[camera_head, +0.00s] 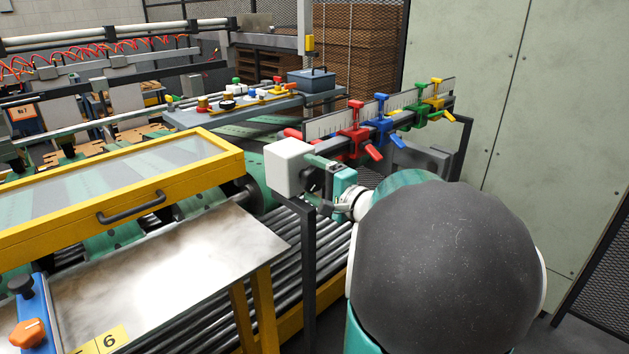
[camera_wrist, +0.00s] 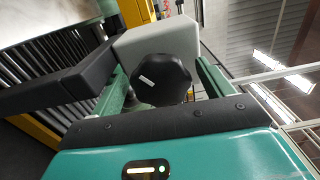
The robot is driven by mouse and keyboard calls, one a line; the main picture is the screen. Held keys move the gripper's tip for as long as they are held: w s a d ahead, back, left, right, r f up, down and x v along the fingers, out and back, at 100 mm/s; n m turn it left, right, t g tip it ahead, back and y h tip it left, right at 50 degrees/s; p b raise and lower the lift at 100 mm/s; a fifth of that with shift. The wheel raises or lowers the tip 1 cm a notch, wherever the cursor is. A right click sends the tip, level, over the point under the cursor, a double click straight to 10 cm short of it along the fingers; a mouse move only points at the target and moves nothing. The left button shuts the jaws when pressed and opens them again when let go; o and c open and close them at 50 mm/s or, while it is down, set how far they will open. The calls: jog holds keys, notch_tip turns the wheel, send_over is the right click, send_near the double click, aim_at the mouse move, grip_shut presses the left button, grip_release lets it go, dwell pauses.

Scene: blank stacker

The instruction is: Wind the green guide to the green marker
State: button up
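The green guide (camera_head: 416,109) sits on a rail with a pale ruled scale plate (camera_head: 320,127), between the blue guide (camera_head: 382,122) and the yellow guide (camera_head: 434,100). I cannot make out a green marker on the scale. A black lobed knob (camera_wrist: 161,80) sticks out of a pale grey box (camera_wrist: 165,38) at the rail's near end; the box also shows in the head view (camera_head: 288,167). My gripper (camera_wrist: 163,88) is at this knob, its green fingers on either side with small gaps visible. In the head view my gripper (camera_head: 327,178) partly hides the knob.
The red guide (camera_head: 354,132) is nearest the box on the rail. A dark post (camera_head: 308,265) and a roller conveyor (camera_head: 300,275) lie below and left of my gripper. A yellow-framed cover (camera_head: 120,190) stands left. A green wall panel (camera_head: 520,130) is at right.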

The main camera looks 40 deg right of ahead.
jog(key=shift+s, duration=0.15)
jog(key=s, duration=1.3)
jog(key=shift+s+d, duration=0.2)
jog(key=shift+s, duration=0.1)
jog(key=w+a+f+n+g+y, duration=0.2)
jog(key=a+n+g+y, duration=0.1)
jog(key=a, duration=0.6)
jog(key=w+a+f+n+g+y, duration=0.1)
jog(key=w+a+n+g+y, duration=0.2)
jog(key=a, duration=0.5)
jog(key=s+a+f+n+g+h, duration=0.2)
jog(key=s+a+n+g+h, duration=0.1)
jog(key=a+n, duration=0.3)
jog(key=s+a+f+n+g+h, duration=0.2)
jog(key=s+a+n+g+h, duration=0.1)
jog(key=a+n, duration=0.3)
jog(key=shift+s+a+h, duration=0.3)
jog(key=shift+s+a, duration=0.5)
jog(key=shift+a, duration=0.4)
